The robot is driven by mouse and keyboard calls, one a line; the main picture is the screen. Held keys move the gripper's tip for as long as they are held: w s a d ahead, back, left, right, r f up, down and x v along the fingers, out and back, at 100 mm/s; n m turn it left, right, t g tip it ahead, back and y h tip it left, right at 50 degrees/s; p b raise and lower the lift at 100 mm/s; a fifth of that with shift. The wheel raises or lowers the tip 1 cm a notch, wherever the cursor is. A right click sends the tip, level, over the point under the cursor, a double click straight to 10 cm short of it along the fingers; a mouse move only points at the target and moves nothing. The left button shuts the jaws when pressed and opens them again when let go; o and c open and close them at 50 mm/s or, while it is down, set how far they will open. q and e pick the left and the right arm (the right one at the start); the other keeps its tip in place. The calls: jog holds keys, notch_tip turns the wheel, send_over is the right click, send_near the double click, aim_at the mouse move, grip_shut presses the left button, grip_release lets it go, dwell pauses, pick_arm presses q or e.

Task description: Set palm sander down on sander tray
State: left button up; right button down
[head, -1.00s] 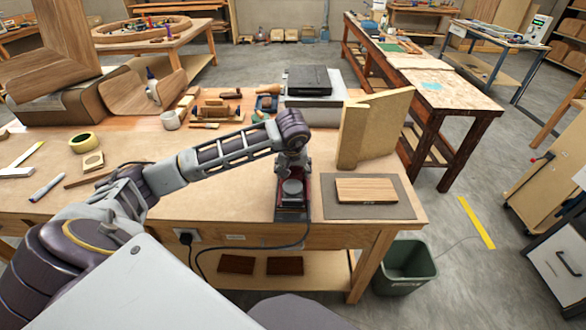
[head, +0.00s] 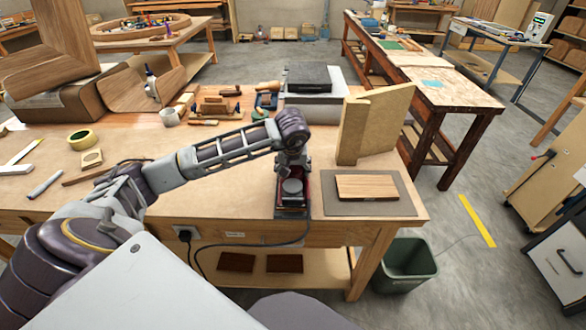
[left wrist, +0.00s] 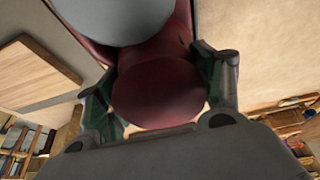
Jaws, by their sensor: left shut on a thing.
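The palm sander (head: 292,187) has a dark red body with a grey round top and a cord trailing from the bench's front edge. My left gripper (head: 291,162) comes down from above and is shut on it. In the left wrist view the two fingers of the left gripper (left wrist: 160,95) lie on either side of the red sander body (left wrist: 158,90). The sander tray (head: 292,212) shows as a dark edge under the sander at the bench's front edge. The sander appears to be in the tray, but its underside is hidden. My right gripper is not in view.
A wooden board (head: 367,187) lies on a grey mat (head: 340,208) just right of the sander. A tall angled wooden piece (head: 375,125) stands behind it. Hand tools (head: 215,107) and a grey machine (head: 312,88) are at the back. A bin (head: 405,265) stands on the floor.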

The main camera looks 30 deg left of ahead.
pick_arm(q)
jog(key=shift+r, duration=0.1)
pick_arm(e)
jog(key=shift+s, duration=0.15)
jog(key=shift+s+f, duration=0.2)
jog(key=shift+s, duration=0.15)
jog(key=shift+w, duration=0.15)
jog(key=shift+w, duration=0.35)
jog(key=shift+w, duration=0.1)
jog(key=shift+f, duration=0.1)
pick_arm(q)
jog(key=shift+f+b, duration=0.25)
jog(key=shift+b, duration=0.15)
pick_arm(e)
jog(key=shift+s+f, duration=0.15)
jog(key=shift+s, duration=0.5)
